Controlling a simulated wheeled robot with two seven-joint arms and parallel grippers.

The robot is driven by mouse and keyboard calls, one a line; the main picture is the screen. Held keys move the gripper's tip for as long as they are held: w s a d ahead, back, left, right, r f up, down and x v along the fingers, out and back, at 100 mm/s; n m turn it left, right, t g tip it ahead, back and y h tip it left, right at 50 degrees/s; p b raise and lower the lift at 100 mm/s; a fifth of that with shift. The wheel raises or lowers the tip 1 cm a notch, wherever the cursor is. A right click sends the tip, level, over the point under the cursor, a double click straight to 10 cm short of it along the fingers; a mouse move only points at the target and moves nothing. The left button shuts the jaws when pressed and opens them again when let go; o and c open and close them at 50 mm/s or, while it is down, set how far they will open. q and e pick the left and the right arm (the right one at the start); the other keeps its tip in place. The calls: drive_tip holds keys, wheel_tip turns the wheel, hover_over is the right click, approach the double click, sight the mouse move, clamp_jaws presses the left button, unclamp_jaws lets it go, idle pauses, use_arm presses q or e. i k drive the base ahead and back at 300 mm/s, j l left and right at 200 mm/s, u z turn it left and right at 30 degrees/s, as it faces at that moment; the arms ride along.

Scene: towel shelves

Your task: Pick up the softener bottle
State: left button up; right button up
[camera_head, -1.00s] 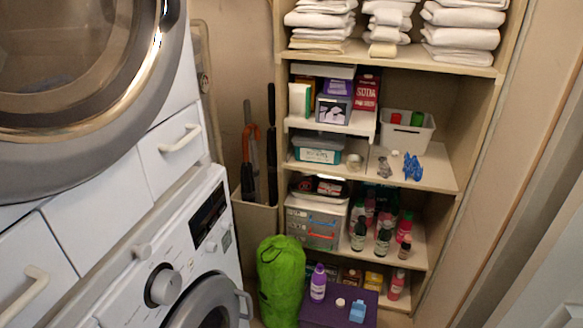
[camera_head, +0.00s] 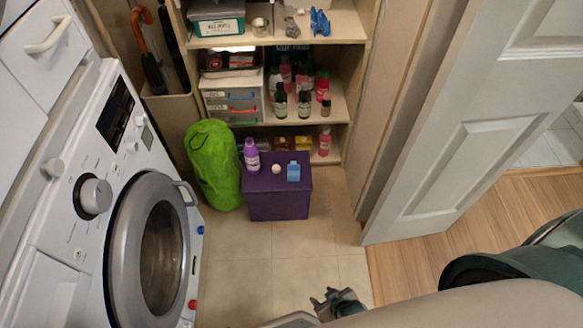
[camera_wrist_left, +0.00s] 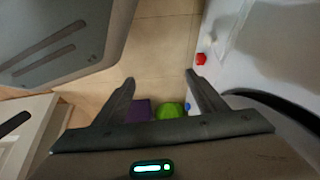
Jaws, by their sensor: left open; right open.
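A purple bottle with a pale label (camera_head: 251,157), which looks like the softener bottle, stands upright on a dark purple box (camera_head: 278,199). The box is on the floor in front of the shelves. A white ball-like item (camera_head: 276,169) and a light-blue item (camera_head: 293,172) sit beside the bottle. My right gripper (camera_head: 338,303) is low in the head view, well short of the box, open and empty. My left gripper (camera_wrist_left: 160,80) is open and empty in the left wrist view. The purple box (camera_wrist_left: 138,112) shows beyond its fingers; the bottle cannot be made out there.
A green bag (camera_head: 213,165) stands left of the box. The washing machine (camera_head: 150,235) lines the left side, and a white door (camera_head: 470,120) stands open at right. Several small bottles are on the shelf (camera_head: 334,112). The tiled floor (camera_head: 300,250) before the box is clear.

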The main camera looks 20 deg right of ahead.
sight(250, 151)
drive_tip(key=l+u, duration=0.35)
drive_tip(key=l, duration=0.15)
drive_tip(key=l+u, duration=0.75)
drive_tip(key=l, duration=0.25)
